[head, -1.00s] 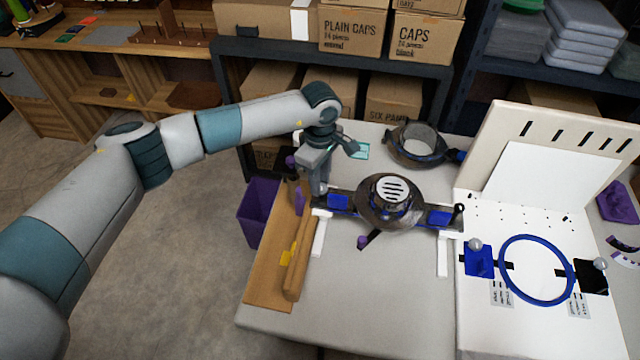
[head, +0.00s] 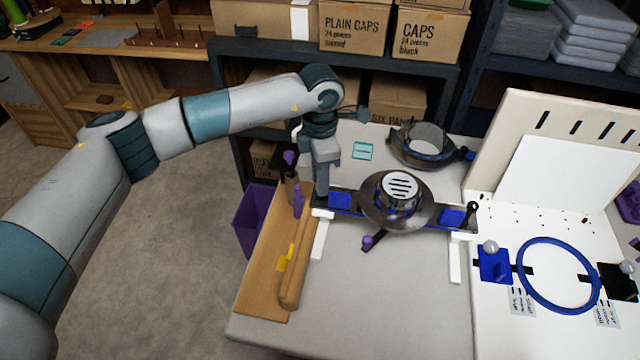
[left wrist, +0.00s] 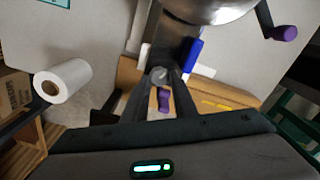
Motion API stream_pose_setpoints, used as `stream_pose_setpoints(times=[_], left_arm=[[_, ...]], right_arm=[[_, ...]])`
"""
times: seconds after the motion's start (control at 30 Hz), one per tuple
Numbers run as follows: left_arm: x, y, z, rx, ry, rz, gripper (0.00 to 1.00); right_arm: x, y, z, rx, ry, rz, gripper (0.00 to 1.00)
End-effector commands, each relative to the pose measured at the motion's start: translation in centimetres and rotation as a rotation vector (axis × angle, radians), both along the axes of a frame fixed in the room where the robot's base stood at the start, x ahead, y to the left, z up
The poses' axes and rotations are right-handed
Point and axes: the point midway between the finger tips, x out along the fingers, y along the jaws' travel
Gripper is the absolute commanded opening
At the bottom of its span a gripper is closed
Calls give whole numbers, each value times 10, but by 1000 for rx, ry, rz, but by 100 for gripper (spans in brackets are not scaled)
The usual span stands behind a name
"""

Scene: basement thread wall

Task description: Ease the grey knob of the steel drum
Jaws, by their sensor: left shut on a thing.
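The steel drum (head: 372,213) is a shiny round bowl with a slotted white top, mounted on a dark bar with blue blocks and white feet on the table. A purple knob (head: 367,241) sticks out at its front and a black knob (head: 473,206) stands at the bar's right end. My left gripper (head: 321,203) points down at the bar's left end. In the left wrist view its fingers are shut on the small grey knob (left wrist: 158,75), with the drum (left wrist: 210,8) just beyond. In the head view the grey knob is hidden by the gripper. My right gripper is not in view.
A wooden board (head: 262,288) with a rolling-pin-like rod lies left of the drum, beside a purple bin (head: 257,225). A second ring-shaped unit (head: 410,152) and a teal card (head: 362,151) lie behind. A white board with a blue ring (head: 522,295) stands right. The front table is clear.

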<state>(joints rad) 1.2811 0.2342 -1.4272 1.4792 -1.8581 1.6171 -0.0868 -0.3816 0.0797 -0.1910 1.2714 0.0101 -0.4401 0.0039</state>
Motion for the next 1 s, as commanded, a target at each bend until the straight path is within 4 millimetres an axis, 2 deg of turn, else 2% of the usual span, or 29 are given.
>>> stream_pose_setpoints(times=[0.03,0.13,0.5,1.0], left_arm=[[0,0,-4,0,-2,44,2],[0,0,-3,-2,-3,133,2],[-1,-1,-1,-1,-2,361,2],[-1,-1,1,-1,-2,411,2]], right_arm=[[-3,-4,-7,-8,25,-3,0],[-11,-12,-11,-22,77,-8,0],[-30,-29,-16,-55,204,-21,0],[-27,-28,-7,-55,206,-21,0]])
